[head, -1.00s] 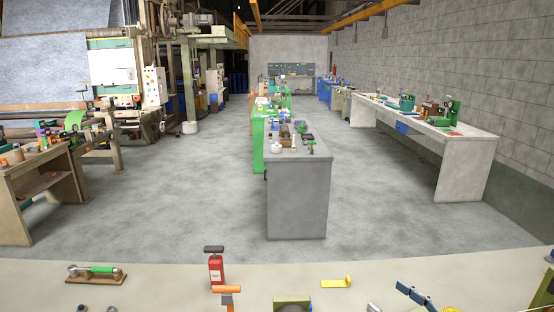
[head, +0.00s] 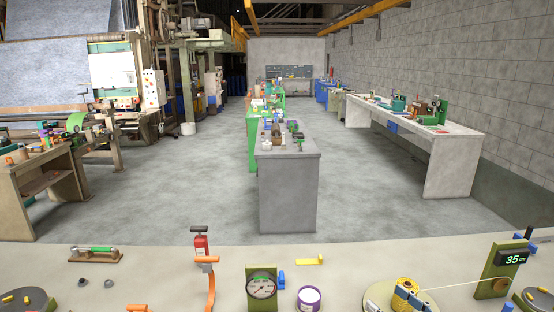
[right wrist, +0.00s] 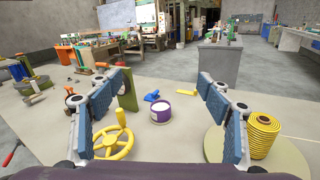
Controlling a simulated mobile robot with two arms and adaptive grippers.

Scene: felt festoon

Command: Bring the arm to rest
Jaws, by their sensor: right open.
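My right gripper (head: 411,299) shows at the bottom right of the head view, by the yellow spool (head: 404,285). In the right wrist view its two blue-padded fingers (right wrist: 166,92) stand wide apart with nothing between their pads. The purple tub (right wrist: 160,112) appears beyond them, in the gap; it also shows in the head view (head: 309,298). The yellow spool stands right of the fingers in the wrist view (right wrist: 262,135), on a pale round disc. My left gripper is not in view.
A yellow handwheel (right wrist: 114,142) lies near the left finger. Bare bench shows between items.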

